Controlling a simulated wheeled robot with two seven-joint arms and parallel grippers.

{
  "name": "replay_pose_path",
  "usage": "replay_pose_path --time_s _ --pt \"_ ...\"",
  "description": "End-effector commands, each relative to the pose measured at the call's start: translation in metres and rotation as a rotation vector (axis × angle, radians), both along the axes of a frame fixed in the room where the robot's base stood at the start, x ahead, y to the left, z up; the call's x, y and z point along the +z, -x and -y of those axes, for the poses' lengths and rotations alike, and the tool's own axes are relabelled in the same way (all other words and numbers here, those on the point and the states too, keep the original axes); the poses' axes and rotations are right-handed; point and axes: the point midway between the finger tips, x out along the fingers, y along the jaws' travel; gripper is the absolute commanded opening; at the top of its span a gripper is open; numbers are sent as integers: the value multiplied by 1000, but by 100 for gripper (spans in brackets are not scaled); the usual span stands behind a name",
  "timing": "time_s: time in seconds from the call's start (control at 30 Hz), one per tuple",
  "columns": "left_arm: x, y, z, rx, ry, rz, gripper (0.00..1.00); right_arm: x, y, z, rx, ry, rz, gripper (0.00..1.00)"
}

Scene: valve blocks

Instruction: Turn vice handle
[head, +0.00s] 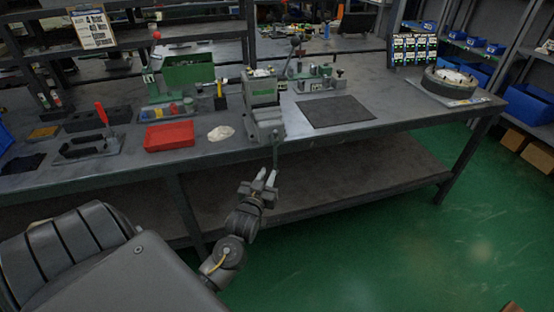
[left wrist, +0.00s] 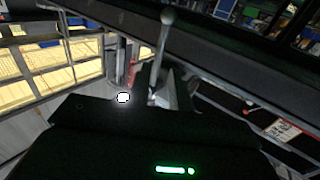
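The grey vice (head: 264,118) is fixed at the front edge of the workbench. Its handle (head: 276,157), a thin metal bar, hangs down in front of it. My left gripper (head: 267,175) is at the lower part of the handle, below the bench edge, with its two fingers pointing up and a small gap between them. In the left wrist view the handle (left wrist: 158,60), with a ball at its end, stands close by the fingers (left wrist: 140,80). I cannot tell whether it is touched, but the fingers look apart. My right gripper is out of view.
On the workbench (head: 225,152) stand a red bin (head: 169,136), a white cloth-like heap (head: 221,133), a dark mat (head: 335,111) and a round fixture (head: 450,83). A lower shelf (head: 340,180) runs under the bench.

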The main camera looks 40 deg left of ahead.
Motion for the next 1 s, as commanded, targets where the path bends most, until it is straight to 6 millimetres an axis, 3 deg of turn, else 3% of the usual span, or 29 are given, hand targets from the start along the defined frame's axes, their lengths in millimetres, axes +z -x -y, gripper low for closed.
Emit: replay_pose_path --time_s 0.53,0.7,1.0 --pt "0 -83 -32 0 -1 -1 21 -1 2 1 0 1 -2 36" --pt "-1 -95 -37 0 1 -2 21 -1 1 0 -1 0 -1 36" --pt "-1 -97 -38 -1 1 -2 21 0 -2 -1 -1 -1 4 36"
